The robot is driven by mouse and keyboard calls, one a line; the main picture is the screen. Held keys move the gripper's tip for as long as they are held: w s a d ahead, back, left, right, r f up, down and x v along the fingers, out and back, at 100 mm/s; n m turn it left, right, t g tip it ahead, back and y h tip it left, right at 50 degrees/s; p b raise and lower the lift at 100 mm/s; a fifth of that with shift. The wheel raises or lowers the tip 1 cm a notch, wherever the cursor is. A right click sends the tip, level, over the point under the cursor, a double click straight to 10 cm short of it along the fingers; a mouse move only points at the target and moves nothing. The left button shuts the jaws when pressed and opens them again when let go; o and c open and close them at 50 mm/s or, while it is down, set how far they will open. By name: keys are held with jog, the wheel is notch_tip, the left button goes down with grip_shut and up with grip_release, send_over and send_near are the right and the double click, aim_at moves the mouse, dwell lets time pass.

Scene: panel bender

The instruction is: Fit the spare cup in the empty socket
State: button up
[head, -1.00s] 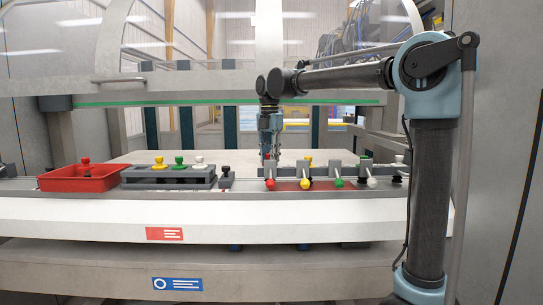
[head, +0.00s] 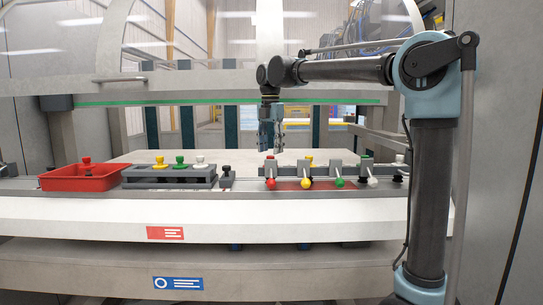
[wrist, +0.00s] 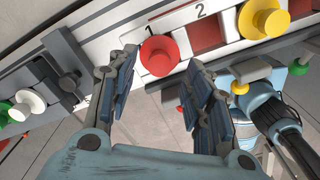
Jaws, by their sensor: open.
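A red cup (wrist: 159,55) sits at the place marked 1 in the right-hand fixture. It looks seated, but its lower part is hidden. My gripper (head: 270,148) is open and empty above the left end of the fixture (head: 322,170). In the wrist view its two fingers (wrist: 158,100) are apart, with nothing between them. The grey rack (head: 170,181) holds a yellow cup (head: 159,162), a green cup (head: 179,161) and a white cup (head: 199,160). Another red cup (head: 87,163) is in the red tray (head: 78,184).
Levers with a red knob (head: 271,184), a yellow knob (head: 305,183), a green knob (head: 339,183) and a white knob (head: 372,183) face the front of the fixture. A small dark-knobbed block (head: 226,178) stands between rack and fixture. A light panel lies behind.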

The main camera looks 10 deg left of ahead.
notch_tip(320, 180, up, 9)
jog(key=shift+f, duration=0.2)
dwell(0.5)
